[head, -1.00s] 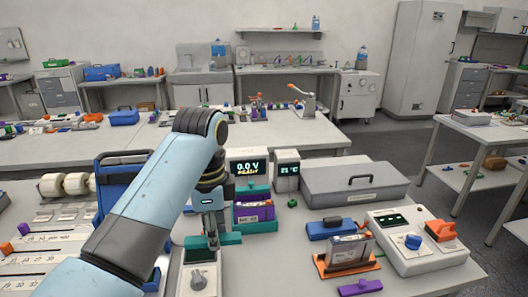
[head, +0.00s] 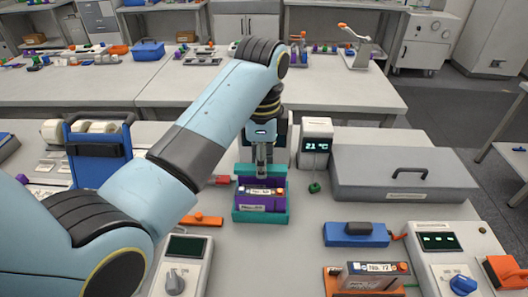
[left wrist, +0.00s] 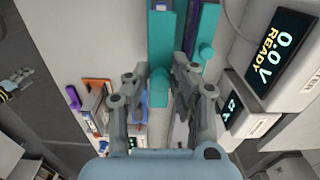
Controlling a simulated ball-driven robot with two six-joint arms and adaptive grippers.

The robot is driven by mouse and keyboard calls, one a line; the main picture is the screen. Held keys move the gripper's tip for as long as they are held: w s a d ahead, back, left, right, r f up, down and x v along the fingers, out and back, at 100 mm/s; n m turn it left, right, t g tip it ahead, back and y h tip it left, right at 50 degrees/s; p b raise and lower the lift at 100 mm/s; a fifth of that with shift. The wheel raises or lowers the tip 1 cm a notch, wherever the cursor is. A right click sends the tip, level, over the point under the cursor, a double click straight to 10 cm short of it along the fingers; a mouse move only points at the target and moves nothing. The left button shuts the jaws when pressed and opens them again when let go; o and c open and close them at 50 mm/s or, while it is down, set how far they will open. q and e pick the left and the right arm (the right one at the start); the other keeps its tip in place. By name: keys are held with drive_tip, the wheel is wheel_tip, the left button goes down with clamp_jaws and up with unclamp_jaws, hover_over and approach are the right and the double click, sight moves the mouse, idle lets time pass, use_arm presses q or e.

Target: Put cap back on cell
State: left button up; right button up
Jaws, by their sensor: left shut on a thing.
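My left gripper (head: 262,163) points down at the back of a teal holder (head: 262,216). A purple block-shaped cell (head: 264,201) with a pale label and an orange spot stands in this holder. In the left wrist view my left gripper (left wrist: 160,85) is shut on a teal piece (left wrist: 160,100), which I take for the cap. A second teal strip (left wrist: 207,22) with a purple edge shows just to its right. I cannot tell whether the held piece touches the cell or holder. My right gripper is not in view.
A grey case (head: 400,180) and a small display box (head: 316,142) stand right of the holder. A meter with a knob (head: 174,281) and an orange bar (head: 205,219) are front left. A silver cell (head: 375,276) and a blue block (head: 356,234) are front right.

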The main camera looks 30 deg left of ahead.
sight(262, 192)
use_arm(q)
wheel_tip(262, 192, down, 4)
drive_tip(key=shift+r, duration=0.1)
drive_tip(key=shift+f+b, duration=0.35)
drive_tip(key=shift+f, duration=0.35)
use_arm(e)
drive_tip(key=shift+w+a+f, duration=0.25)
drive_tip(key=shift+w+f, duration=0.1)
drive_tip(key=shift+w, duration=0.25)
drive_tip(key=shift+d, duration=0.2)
use_arm(q)
drive_tip(key=shift+r+p, duration=0.1)
drive_tip(key=shift+p, duration=0.25)
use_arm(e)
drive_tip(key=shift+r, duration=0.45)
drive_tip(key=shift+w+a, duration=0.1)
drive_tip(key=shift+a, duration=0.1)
use_arm(q)
drive_tip(key=shift+f, duration=0.3)
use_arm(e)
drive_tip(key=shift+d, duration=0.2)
use_arm(q)
drive_tip(key=shift+f, duration=0.35)
